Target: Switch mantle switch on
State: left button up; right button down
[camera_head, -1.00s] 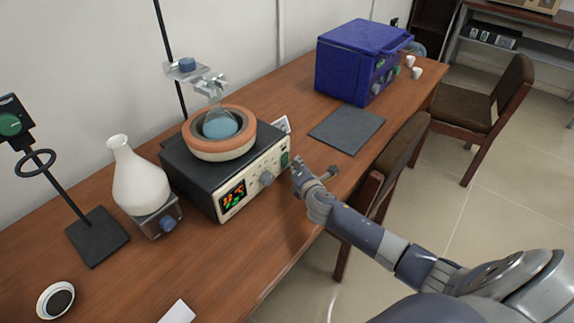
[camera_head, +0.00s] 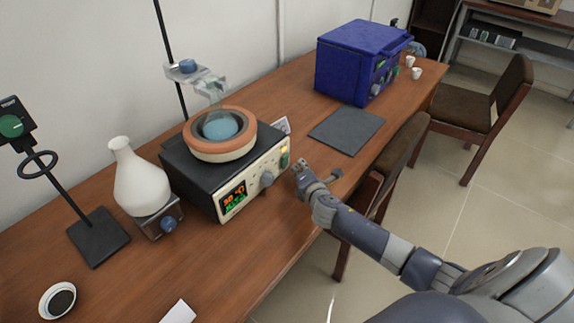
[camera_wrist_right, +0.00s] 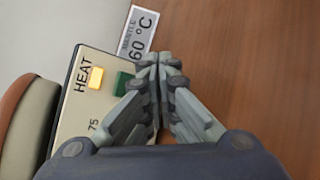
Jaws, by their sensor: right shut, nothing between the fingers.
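The heating mantle (camera_head: 205,178) is a dark box with an orange-rimmed bowl (camera_head: 220,134) holding a round flask with blue contents. Its front panel has a lit display (camera_head: 233,197), a grey knob (camera_head: 267,179) and a green switch (camera_head: 284,161) at the right end. In the right wrist view the green switch (camera_wrist_right: 123,84) sits beside a glowing yellow lamp (camera_wrist_right: 96,78) near the word HEAT. My right gripper (camera_head: 298,168) is shut and empty, just in front of the switch end of the panel. In the right wrist view its fingertips (camera_wrist_right: 160,58) are right of the switch, partly covering the panel. My left gripper is not in view.
A label card (camera_wrist_right: 136,34) reading 60 °C lies by the mantle. A white flask (camera_head: 140,182) on a small stirrer and a stand (camera_head: 98,237) are at the left. A dark mat (camera_head: 346,131) and blue furnace (camera_head: 358,62) are further back. A chair (camera_head: 395,165) stands close to the table edge.

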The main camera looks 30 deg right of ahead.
jog(key=shift+s+d+r+p, duration=0.1)
jog(key=shift+s+d+p, duration=0.2)
jog(key=shift+s, duration=0.45)
jog(key=shift+s+d+r+p, duration=0.1)
jog(key=shift+s+d+p, duration=0.2)
jog(key=shift+s, duration=0.5)
jog(key=shift+s+d+r+p, duration=0.1)
jog(key=shift+s+d+p, duration=0.2)
jog(key=shift+s, duration=0.45)
